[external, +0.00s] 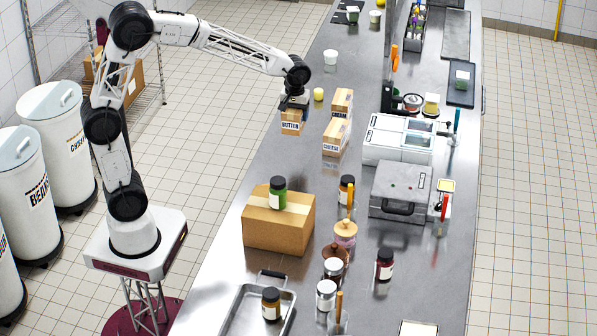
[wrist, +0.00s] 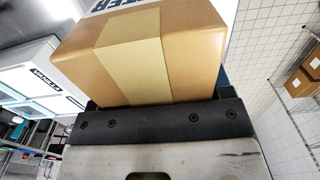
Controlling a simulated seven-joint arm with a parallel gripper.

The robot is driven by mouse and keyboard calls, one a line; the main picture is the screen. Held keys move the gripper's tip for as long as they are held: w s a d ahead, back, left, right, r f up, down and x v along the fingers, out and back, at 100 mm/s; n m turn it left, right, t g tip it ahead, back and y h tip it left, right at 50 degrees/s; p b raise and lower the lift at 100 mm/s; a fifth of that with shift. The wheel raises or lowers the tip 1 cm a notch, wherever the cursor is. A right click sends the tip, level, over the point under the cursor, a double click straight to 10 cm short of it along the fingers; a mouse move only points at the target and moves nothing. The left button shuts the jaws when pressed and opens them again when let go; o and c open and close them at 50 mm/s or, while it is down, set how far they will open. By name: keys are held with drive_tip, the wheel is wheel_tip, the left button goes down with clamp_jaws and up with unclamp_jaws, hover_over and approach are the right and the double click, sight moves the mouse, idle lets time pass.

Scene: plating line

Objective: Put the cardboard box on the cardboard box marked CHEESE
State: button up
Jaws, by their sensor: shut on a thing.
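My gripper (external: 294,103) is shut on a small cardboard box marked BUTTER (external: 291,127), which hangs below it near the left edge of the steel counter. In the wrist view the same box (wrist: 140,55) fills the top middle, its tape strip showing and its label partly cut off. The cardboard box marked CHEESE (external: 332,147) sits on the counter to the right of my gripper. A cardboard box marked CREAM (external: 341,100) is at its far end; I cannot tell whether it rests on it or stands behind.
A larger cardboard box (external: 272,232) with a green jar (external: 278,192) on top stands nearer the camera. A white lidded container (external: 398,138) and a grey appliance (external: 400,190) stand to the right. A yellow item (external: 318,94) and a white cup (external: 330,57) are beyond my gripper.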

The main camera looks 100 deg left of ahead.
drive_tip(key=shift+w+a+r, duration=0.15)
drive_tip(key=shift+w, duration=0.1)
hover_over(337, 128)
drive_tip(key=shift+a+f, duration=0.1)
drive_tip(key=shift+f, duration=0.65)
idle(0.5)
drive_tip(key=shift+f, duration=0.1)
drive_tip(key=shift+s+f, duration=0.1)
drive_tip(key=shift+f, duration=1.55)
drive_tip(key=shift+f, duration=0.1)
drive_tip(key=o, duration=1.3)
drive_tip(key=shift+f, duration=0.1)
